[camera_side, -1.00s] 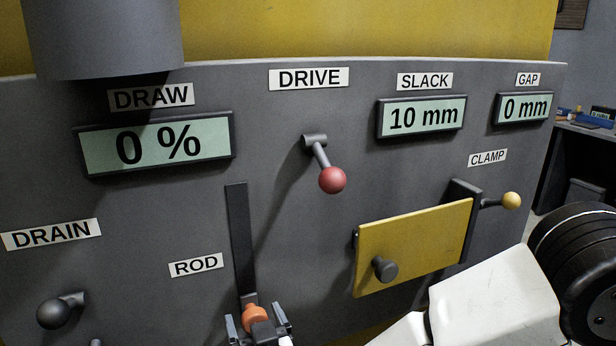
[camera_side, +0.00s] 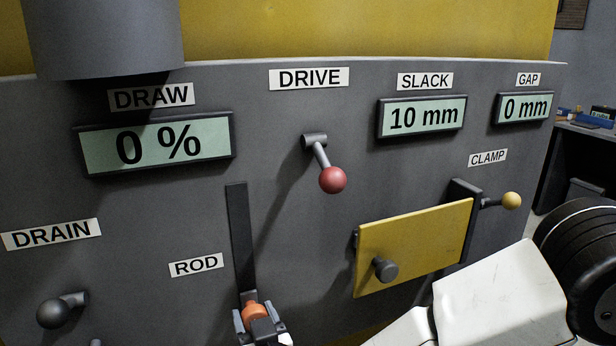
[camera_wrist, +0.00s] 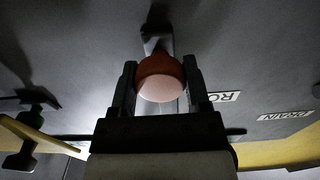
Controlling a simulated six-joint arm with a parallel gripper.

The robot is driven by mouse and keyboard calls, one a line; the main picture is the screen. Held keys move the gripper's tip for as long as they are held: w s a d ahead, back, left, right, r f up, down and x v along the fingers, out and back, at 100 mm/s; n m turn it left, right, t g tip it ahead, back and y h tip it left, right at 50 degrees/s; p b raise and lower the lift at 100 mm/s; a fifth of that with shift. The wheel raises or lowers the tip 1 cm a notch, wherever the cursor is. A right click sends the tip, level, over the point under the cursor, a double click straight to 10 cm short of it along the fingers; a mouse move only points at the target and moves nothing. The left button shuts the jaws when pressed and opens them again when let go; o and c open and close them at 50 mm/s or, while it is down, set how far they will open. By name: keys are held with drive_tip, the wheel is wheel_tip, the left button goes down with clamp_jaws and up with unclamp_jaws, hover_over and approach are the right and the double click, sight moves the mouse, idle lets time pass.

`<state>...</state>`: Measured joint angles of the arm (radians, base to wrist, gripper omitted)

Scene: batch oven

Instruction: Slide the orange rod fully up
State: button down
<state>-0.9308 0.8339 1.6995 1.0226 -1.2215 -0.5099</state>
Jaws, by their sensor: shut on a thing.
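The orange rod's knob (camera_side: 254,310) is at the low end of a dark vertical slot (camera_side: 240,230) beside the ROD label, near the bottom of the side view. My gripper (camera_side: 258,316) is at the knob, with its fingers on both sides. In the wrist view the round orange knob (camera_wrist: 160,79) sits between the two dark fingertips of my gripper (camera_wrist: 161,80), which is shut on it. The slot above the knob is empty up to its top end. The rod's lower part is hidden by my gripper.
A red-knobbed DRIVE lever (camera_side: 332,180) sticks out right of the slot. A yellow door (camera_side: 415,247) with a dark knob and a yellow-knobbed CLAMP lever (camera_side: 511,200) are further right. A dark DRAIN knob (camera_side: 54,313) is at the left. The DRAW display (camera_side: 156,145) reads 0 %.

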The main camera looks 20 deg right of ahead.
wheel_tip(320, 180, up, 20)
drive_tip(key=shift+r, duration=0.15)
idle(0.3)
drive_tip(key=shift+c, duration=0.5)
unclamp_jaws()
drive_tip(key=shift+o, duration=0.2)
drive_tip(key=shift+s+f, duration=0.15)
drive_tip(key=shift+f, duration=0.05)
drive_tip(key=s, duration=0.7)
drive_tip(key=shift+s, duration=0.3)
